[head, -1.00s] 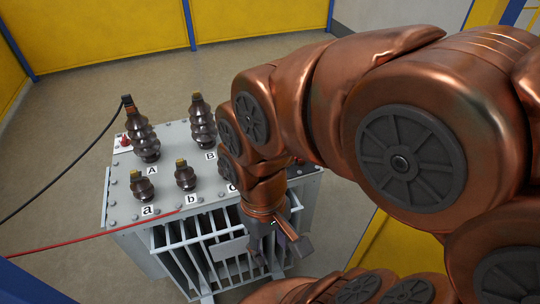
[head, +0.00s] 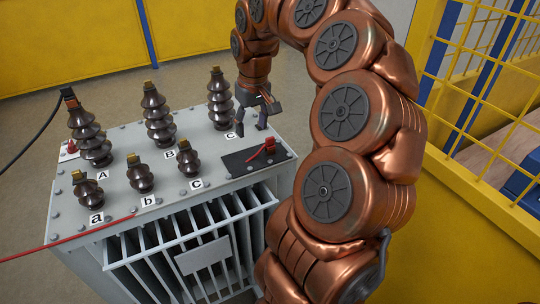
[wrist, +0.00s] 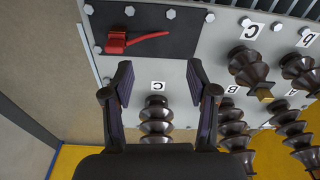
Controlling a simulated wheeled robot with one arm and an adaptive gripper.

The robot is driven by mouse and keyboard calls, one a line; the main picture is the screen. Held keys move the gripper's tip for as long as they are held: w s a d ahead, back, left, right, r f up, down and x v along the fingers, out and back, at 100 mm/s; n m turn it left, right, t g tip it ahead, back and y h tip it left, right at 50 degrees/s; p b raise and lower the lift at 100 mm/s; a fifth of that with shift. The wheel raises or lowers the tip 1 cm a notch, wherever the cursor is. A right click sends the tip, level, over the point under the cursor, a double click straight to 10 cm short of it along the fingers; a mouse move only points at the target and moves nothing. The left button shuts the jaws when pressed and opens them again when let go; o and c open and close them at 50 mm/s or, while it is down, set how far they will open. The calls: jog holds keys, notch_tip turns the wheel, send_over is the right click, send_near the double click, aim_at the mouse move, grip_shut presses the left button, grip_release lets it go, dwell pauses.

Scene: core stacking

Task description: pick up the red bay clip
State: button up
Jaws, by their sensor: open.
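A red piece (head: 265,148), which I take for the bay clip, lies on a dark plate (head: 237,163) at the right end of the grey transformer's top (head: 120,205). In the wrist view the red piece (wrist: 117,42) has a blocky body and a thin arm pointing right. My gripper (head: 252,124) is open and empty, above the transformer near the post labelled C. In the wrist view the fingers (wrist: 160,82) are apart, with the red piece beyond them, up and left. Nothing touches the red piece.
Several brown ribbed insulators, such as the tall middle one (head: 158,115), stand left of my gripper. A black cable (head: 35,128) reaches the far left insulator. A red cable (head: 60,241) runs along the front left. A yellow mesh fence (head: 490,110) is at right.

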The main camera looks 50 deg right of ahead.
jog(key=m+b, duration=0.1)
send_over(270, 138)
jog(key=f, duration=0.2)
jog(key=shift+s+f, duration=0.2)
jog(key=shift+f, duration=0.2)
jog(key=shift+d+f, duration=0.15)
jog(key=shift+f, duration=0.1)
jog(key=shift+w+f, duration=0.15)
jog(key=shift+f, duration=1.65)
jog(key=shift+w+f, duration=0.1)
jog(key=shift+f, duration=1.7)
jog(key=shift+c, duration=0.2)
grip_shut()
